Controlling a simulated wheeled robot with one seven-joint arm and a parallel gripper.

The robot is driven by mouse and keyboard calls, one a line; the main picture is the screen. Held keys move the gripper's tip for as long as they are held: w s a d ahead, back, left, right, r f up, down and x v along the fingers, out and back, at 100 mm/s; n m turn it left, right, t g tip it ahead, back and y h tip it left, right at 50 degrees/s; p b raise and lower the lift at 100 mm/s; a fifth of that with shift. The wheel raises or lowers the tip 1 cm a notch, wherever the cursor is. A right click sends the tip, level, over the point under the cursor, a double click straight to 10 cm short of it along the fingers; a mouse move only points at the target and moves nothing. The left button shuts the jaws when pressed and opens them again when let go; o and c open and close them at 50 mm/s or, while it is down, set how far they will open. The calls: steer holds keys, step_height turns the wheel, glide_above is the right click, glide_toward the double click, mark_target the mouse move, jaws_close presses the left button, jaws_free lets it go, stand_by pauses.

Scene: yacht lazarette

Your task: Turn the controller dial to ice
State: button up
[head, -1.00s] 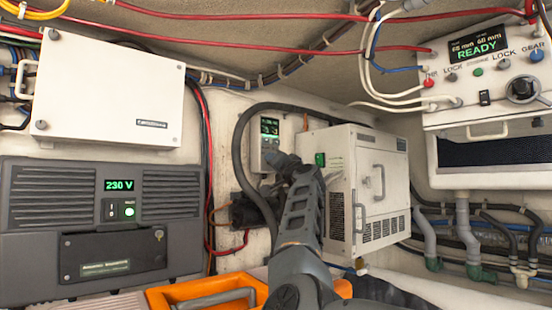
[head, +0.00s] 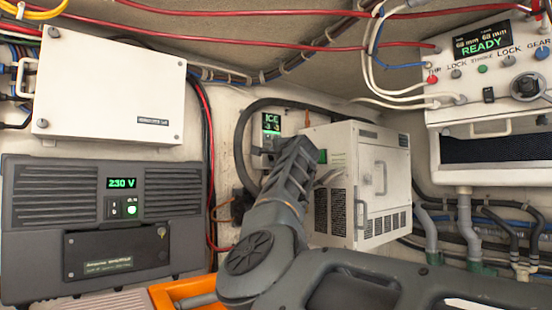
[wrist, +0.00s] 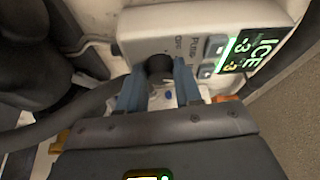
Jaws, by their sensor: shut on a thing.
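The controller (head: 272,128) is a small pale box on the back wall, left of the white cabinet. Its green display reads ICE in the head view, and the lit display (wrist: 254,50) also reads ICE in the wrist view. The dark round dial (wrist: 158,66) sits on the controller face beside small printed labels. My gripper (wrist: 160,76) has its two blue fingers on either side of the dial, shut on it. In the head view my arm hides the dial and the fingertips.
A white cabinet (head: 345,185) with handles stands just right of the controller. A thick dark hose (head: 240,150) loops around its left. A grey inverter panel (head: 60,230) reading 230 V and a white box (head: 105,95) are at left. An orange case (head: 165,296) lies below.

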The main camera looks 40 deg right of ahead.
steer(key=shift+m, duration=0.3)
steer(key=o, duration=1)
steer(key=shift+o, duration=0.2)
steer(key=b+v, duration=0.3)
steer(key=v, duration=0.4)
steer(key=shift+s+a, duration=0.15)
steer(key=shift+s, duration=0.2)
